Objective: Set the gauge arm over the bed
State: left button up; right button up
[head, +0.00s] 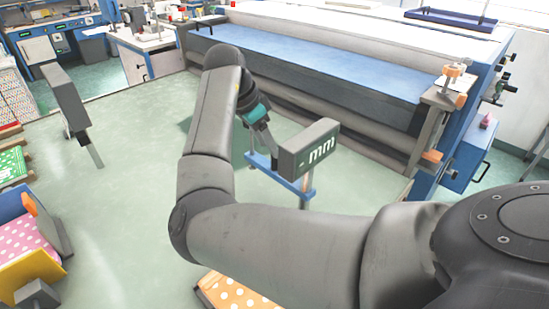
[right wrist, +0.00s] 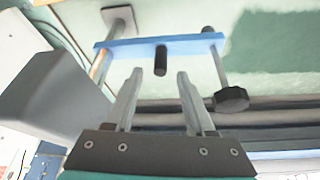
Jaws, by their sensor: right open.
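A blue crossbar (head: 262,162) on metal posts stands in the middle of the head view, with a grey box marked "mm" (head: 309,149) beside it; I take this to be the gauge. In the right wrist view the blue bar (right wrist: 130,47) runs across, with a short black peg (right wrist: 161,60) at its middle. My right gripper (right wrist: 160,74) is open, its fingertips on either side of the peg's line; contact cannot be told. In the head view the gripper (head: 271,143) is partly hidden by the box. The long blue bed (head: 310,62) lies behind. My left gripper is not in view.
A grey block on a post (head: 66,100) stands at the left. Colourful fabric pieces and bins (head: 30,245) are at lower left. An orange dotted piece (head: 235,293) lies beneath my right arm.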

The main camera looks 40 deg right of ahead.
aim_at(275, 169)
jog(key=x, duration=0.6)
jog(key=shift+f, duration=0.15)
grip_shut()
dwell(1.3)
